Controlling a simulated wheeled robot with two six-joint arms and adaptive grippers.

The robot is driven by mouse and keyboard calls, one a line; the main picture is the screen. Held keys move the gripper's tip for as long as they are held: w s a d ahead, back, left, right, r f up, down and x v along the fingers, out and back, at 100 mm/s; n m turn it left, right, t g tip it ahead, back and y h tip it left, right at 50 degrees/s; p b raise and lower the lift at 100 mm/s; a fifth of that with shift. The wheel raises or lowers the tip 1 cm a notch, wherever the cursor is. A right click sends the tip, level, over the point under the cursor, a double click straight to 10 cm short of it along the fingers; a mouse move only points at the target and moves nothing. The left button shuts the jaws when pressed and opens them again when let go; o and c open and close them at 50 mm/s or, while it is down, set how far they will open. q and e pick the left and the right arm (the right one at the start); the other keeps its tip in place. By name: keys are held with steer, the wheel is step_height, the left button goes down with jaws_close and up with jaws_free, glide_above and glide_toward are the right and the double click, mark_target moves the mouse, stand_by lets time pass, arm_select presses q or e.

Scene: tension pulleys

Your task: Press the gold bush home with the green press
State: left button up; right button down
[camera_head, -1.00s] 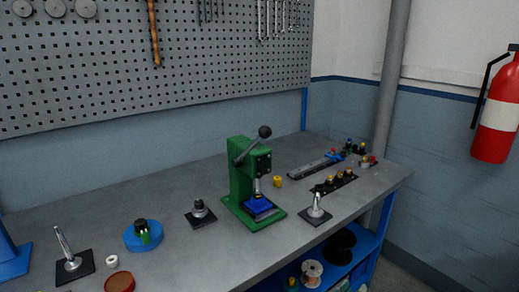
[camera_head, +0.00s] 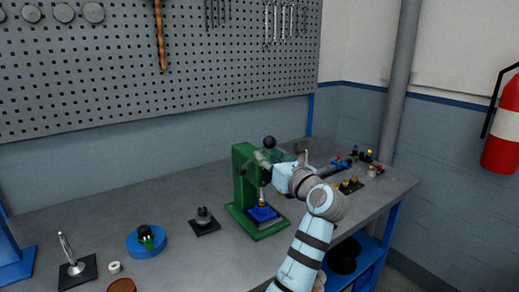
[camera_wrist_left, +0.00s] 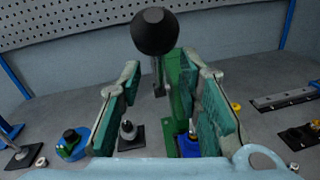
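The green press (camera_head: 243,180) stands on the bench, its lever ending in a black ball knob (camera_head: 269,142). My left gripper (camera_head: 279,157) is at the lever, partly covering the press head. In the left wrist view, its teal-padded fingers (camera_wrist_left: 162,80) are open, with the knob (camera_wrist_left: 161,31) ahead between and above their tips, seemingly not clasped. A blue fixture (camera_head: 262,213) sits on the press base under the ram; it also shows in the wrist view (camera_wrist_left: 187,146). A gold bush there is too small to make out surely. My right gripper is out of view.
A black stand (camera_head: 204,221), a blue round holder (camera_head: 146,242) and a silver post on a black plate (camera_head: 76,267) stand left of the press. Small gold parts on a black strip (camera_head: 350,185) lie right. A pegboard (camera_head: 160,70) is behind.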

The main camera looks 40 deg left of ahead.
arm_select(q)
steer(key=x, duration=0.3)
steer(key=shift+a, duration=0.25)
jaws_close()
